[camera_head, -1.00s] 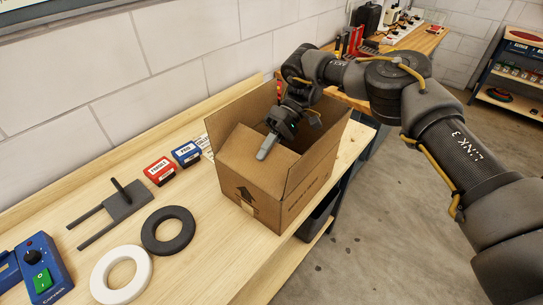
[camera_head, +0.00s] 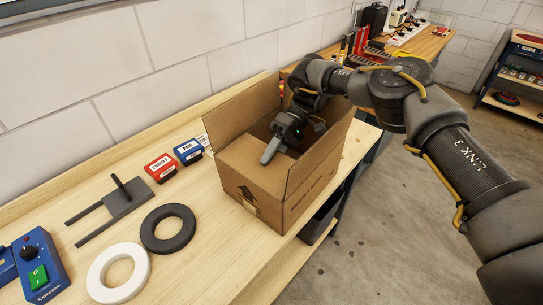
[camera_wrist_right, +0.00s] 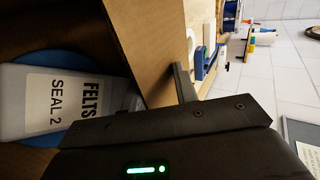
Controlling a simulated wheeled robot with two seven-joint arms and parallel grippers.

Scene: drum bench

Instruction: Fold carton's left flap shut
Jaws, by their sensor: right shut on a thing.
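The brown cardboard carton (camera_head: 298,188) stands on the bench with its top open. Its near-left flap (camera_head: 253,164) leans inward over the opening, while other flaps stand up. My right gripper (camera_head: 271,150) reaches into the opening from above and is shut on this flap at its inner edge. In the right wrist view the flap (camera_wrist_right: 150,45) lies against a gripper finger (camera_wrist_right: 184,82); the other finger is hidden. A pale packet labelled "FELTS SEAL 2" (camera_wrist_right: 65,100) shows inside the carton, on something round and blue. My left gripper is not in view.
On the bench left of the carton are a blue box (camera_head: 188,152), a red box (camera_head: 161,168), a grey forked plate (camera_head: 119,203), a black ring (camera_head: 168,228), a white ring (camera_head: 118,274) and a blue switch box (camera_head: 40,266). The carton is near the bench's right edge.

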